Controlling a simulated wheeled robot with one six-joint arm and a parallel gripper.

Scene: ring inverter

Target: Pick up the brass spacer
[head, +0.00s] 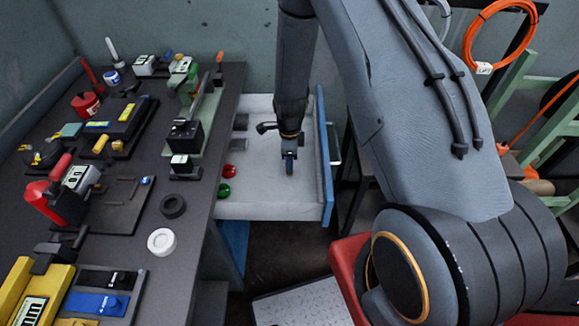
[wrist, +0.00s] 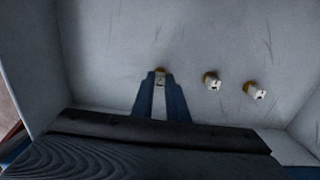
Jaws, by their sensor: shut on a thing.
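My gripper (head: 289,165) points down into an open pale drawer (head: 262,206) beside the bench. Two similar brass-coloured pieces with pale faces, a nearer one (wrist: 212,81) and a farther one (wrist: 254,89), stand to the right, apart from the fingers. The spacers do not show in the head view.
A red piece (head: 229,171) and a green piece (head: 224,190) lie in the drawer by the bench side. The drawer's blue front (head: 326,170) stands to the right. The dark bench (head: 135,215) at left holds many tools, a white ring (head: 161,242) and a black ring (head: 172,206).

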